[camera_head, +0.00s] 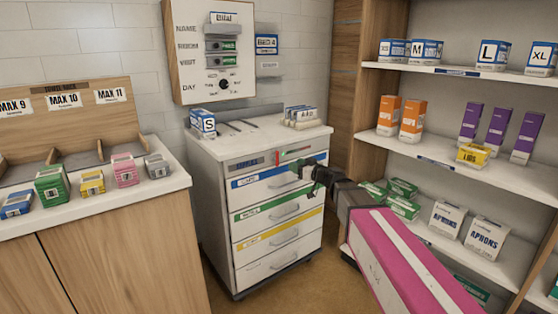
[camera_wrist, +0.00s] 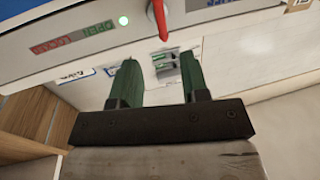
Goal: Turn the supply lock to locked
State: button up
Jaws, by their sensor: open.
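The supply lock is a red lever (camera_wrist: 160,22) on a round pale knob, on the grey panel (camera_wrist: 70,38) at the top of the drawer cart. In the head view, the lever (camera_head: 277,158) stands about upright. In the wrist view the panel appears upside down, with a red LOCKED label, a green OPEN label and a lit green light (camera_wrist: 123,20) beside OPEN. My gripper (camera_wrist: 158,78) is open and empty, its green fingers spread. The lever's tip appears just beyond the gap between them, apparently apart. In the head view my gripper (camera_head: 312,174) is right of the lever, before the cart.
The white drawer cart (camera_head: 215,210) has blue, green and yellow drawer labels and protruding handles. A box marked S (camera_head: 203,123) stands on its top. Shelves (camera_head: 455,145) with boxes rise at right. A wooden counter (camera_head: 100,250) with small boxes stands at left. A board with dials (camera_head: 212,50) hangs behind.

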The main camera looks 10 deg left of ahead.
aim_at(276, 158)
jog(key=x, duration=1)
jog(key=shift+a, duration=0.1)
jog(key=shift+c, duration=0.3)
jog(key=shift+f, duration=0.1)
grip_shut()
